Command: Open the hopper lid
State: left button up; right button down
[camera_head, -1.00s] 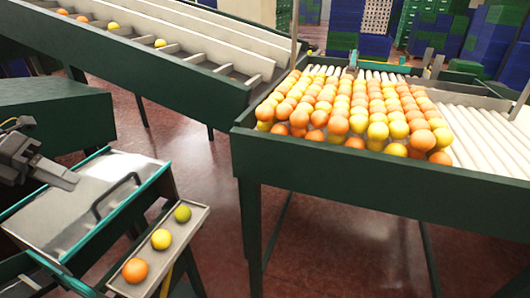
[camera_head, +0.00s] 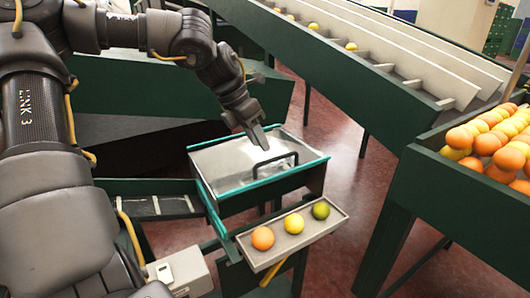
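The hopper lid (camera_head: 222,170) is a shiny metal plate with teal edges, lying closed on the hopper (camera_head: 283,187). A dark bar handle (camera_head: 262,174) stands on its right part. My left gripper (camera_head: 264,146) reaches down from the upper left and hangs over the lid's far side, just behind the handle. It looks apart from the handle. Its fingers are seen from a slant and I cannot tell whether they are open. My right gripper is not in view.
A small tray (camera_head: 337,216) in front of the hopper holds an orange, a yellow and a green fruit. A grey box (camera_head: 181,268) sits at the lower left. A green sorting table (camera_head: 428,190) with many oranges stands right, and a sloped conveyor (camera_head: 340,85) behind. Red floor lies between.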

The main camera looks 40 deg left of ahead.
aim_at(265, 174)
pick_arm(q)
jog(key=shift+x, duration=2.2)
grip_shut()
